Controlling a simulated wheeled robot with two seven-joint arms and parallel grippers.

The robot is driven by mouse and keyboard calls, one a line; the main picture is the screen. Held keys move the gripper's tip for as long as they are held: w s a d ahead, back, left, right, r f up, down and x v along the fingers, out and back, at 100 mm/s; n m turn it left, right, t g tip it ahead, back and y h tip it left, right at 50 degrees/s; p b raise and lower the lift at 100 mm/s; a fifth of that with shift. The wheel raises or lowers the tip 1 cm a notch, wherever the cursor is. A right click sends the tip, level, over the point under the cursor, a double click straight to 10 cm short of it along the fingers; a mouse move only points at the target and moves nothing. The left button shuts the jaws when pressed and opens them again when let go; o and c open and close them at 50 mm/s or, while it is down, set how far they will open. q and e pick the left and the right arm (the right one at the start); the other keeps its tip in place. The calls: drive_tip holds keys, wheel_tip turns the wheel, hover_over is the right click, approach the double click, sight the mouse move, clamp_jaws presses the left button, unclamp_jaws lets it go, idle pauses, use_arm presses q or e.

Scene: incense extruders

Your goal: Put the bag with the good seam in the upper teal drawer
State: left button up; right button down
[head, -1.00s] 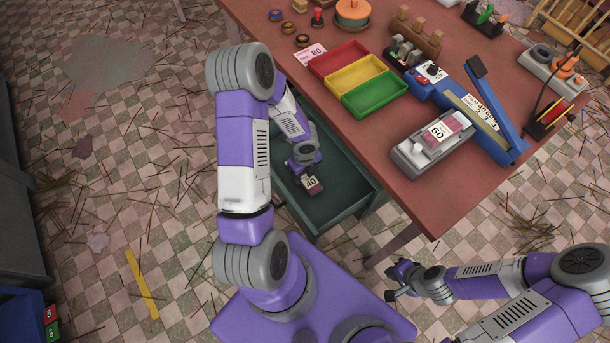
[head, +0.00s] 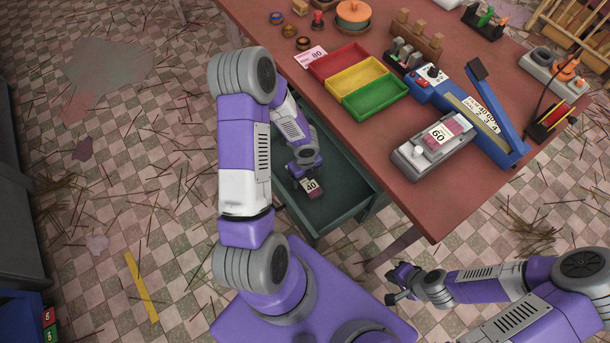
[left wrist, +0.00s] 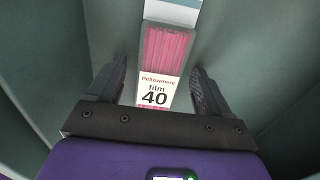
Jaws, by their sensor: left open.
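A bag of pink sticks (head: 314,190) with a white label reading 40 lies inside the open teal drawer (head: 347,203). In the left wrist view the bag (left wrist: 170,55) shows its label "film 40" and a pale strip at its far end; I cannot judge the seam. My left gripper (head: 309,181) is down in the drawer, its open fingers (left wrist: 160,90) on either side of the bag's near end with gaps between. Another bag, labelled 60 (head: 440,132), lies on a grey device on the table. My right gripper (head: 397,285) is away from the table; its finger gap is unclear.
The red table (head: 420,205) holds red, yellow and green trays (head: 371,95), a blue sealer (head: 480,115), a grey scale-like device (head: 415,158) and a pink card marked 80 (head: 311,57). The drawer walls stand close around my left gripper.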

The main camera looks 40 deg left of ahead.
sight(305, 179)
use_arm(q)
wheel_tip(305, 179, up, 12)
drive_tip(key=p, duration=0.6)
